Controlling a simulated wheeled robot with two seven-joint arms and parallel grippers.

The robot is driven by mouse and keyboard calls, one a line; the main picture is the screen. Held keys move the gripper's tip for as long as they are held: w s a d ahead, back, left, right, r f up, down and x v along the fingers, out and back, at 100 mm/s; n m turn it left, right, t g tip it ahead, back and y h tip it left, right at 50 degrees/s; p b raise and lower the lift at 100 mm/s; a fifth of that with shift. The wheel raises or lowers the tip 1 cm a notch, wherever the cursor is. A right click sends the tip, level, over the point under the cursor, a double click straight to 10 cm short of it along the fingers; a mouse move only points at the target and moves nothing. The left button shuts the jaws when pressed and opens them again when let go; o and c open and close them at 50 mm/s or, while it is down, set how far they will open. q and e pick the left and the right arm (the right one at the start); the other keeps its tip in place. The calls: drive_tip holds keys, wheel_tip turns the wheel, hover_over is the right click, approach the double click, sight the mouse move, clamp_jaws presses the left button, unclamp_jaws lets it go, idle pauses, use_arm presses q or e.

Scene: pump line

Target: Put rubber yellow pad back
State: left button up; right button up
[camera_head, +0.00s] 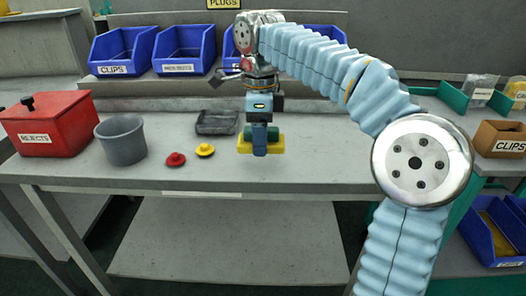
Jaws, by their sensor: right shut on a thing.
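My right gripper (260,150) comes in from the right and points down over the front part of the workbench. It is shut on a yellow pad (245,146), which sticks out on both sides of the fingers. A dark green part (273,134) shows just above the pad at the fingers. Whether the pad touches the bench top is hard to tell. My left gripper is not in view.
A red rejects box (55,125), a grey bucket (122,142), a red knob-like part (176,159) and a yellow one (205,150) stand to the left. A dark tray (216,123) lies behind. Blue bins (184,50) line the back shelf.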

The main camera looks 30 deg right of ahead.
sight(263, 162)
drive_tip(key=shift+w+d+f, duration=0.1)
drive_tip(key=shift+d+f, duration=0.05)
drive_tip(key=shift+f, duration=0.15)
drive_tip(key=f, duration=0.3)
drive_tip(key=shift+w+d+f+b, duration=0.2)
drive_tip(key=shift+d+b, duration=0.1)
drive_tip(key=shift+d, duration=0.1)
drive_tip(key=shift+f, duration=0.2)
drive_tip(key=shift+f, duration=0.2)
drive_tip(key=o, duration=1)
drive_tip(key=shift+r, duration=0.1)
